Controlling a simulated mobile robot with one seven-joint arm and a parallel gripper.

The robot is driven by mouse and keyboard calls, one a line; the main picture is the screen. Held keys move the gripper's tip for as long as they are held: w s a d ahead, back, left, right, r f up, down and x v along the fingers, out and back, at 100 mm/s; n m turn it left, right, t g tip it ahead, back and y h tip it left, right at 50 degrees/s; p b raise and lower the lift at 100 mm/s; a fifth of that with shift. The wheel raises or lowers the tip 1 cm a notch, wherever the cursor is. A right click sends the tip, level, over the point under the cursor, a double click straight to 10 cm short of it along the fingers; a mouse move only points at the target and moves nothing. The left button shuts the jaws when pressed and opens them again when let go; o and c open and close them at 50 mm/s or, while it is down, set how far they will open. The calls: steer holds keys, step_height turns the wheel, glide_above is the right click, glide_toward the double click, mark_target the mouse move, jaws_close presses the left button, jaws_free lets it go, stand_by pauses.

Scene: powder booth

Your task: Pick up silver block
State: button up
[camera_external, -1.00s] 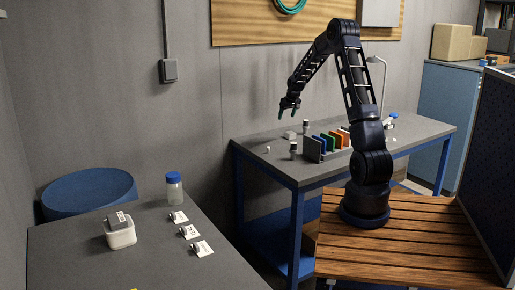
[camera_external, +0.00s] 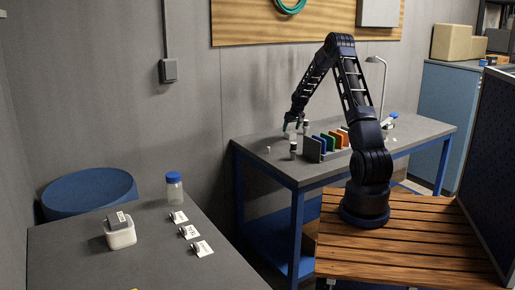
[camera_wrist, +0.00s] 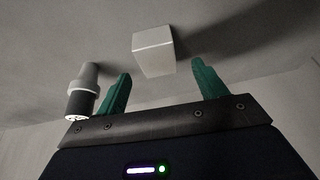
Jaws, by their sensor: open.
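The silver block (camera_wrist: 153,50), a small pale block, lies on the grey table top in the wrist view. It sits just beyond and between my two green fingertips, with a gap to each finger. My gripper (camera_wrist: 161,70) is open and empty. In the external view my gripper (camera_external: 293,128) is low over the far left part of the right-hand table and largely hides the block.
A white and black cylindrical piece (camera_wrist: 83,88) stands close beside my left-hand finger in the wrist view. A row of coloured panels (camera_external: 330,143) stands to the right on the table (camera_external: 275,163). A tiny white piece (camera_external: 267,149) lies nearer the left edge.

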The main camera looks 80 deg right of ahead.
mark_target(290, 132)
steer(key=x, duration=0.4)
steer(key=shift+s+f, duration=0.15)
steer(key=shift+f, duration=0.15)
steer(key=shift+c, duration=0.2)
